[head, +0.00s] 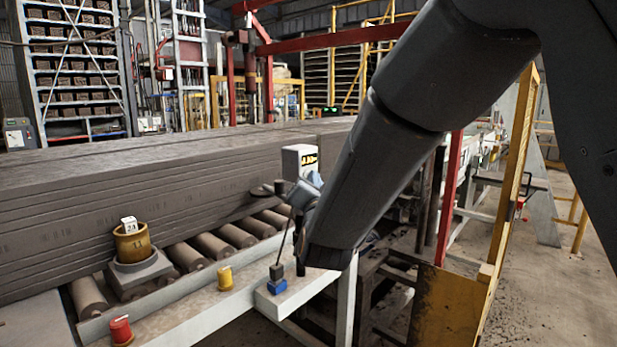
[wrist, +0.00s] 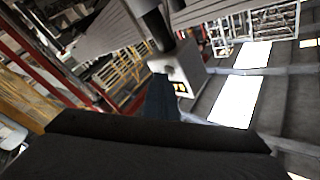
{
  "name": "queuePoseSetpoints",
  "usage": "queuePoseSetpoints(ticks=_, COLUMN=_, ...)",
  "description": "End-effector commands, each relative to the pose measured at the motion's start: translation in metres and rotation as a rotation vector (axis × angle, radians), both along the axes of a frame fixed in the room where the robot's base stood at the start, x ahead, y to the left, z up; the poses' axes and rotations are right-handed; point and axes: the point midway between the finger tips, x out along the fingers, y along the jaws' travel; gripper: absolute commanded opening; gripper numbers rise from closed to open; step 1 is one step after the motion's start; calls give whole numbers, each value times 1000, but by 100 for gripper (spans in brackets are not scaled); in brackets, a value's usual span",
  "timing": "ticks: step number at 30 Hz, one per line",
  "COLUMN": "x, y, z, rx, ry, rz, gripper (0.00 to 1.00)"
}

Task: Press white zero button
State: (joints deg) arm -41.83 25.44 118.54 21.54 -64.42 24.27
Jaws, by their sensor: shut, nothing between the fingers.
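A white box with a lit yellow number display (head: 300,160) stands beyond the roller line in the head view. It also shows tilted in the wrist view (wrist: 187,68), its display at the lower edge. My gripper (head: 312,182) is in front of and just below this box in the head view, partly overlapping it. In the wrist view my dark bluish fingers (wrist: 161,84) are together and empty, pointing at the box beside its display. I cannot tell whether they touch it. I cannot make out a white zero button; it is too small or hidden.
A brown pot (head: 131,243) with a white tag sits on a grey plate over the rollers (head: 210,246). A red knob (head: 121,330), a yellow piece (head: 225,278) and a blue-based piece (head: 277,285) stand on the pale front ledge. Long grey clay slabs (head: 150,180) lie behind.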

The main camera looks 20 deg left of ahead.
Motion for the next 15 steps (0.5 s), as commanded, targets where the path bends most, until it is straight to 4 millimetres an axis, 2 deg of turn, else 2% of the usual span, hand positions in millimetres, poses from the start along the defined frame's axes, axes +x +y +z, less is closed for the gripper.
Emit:
queuePoseSetpoints(ticks=8, x=0, y=0, z=0, rx=0, ry=1, rz=1, gripper=0)
queuePoseSetpoints(ticks=15, x=-4, y=-9, z=0, rx=0, ry=-1, rz=-1, gripper=0)
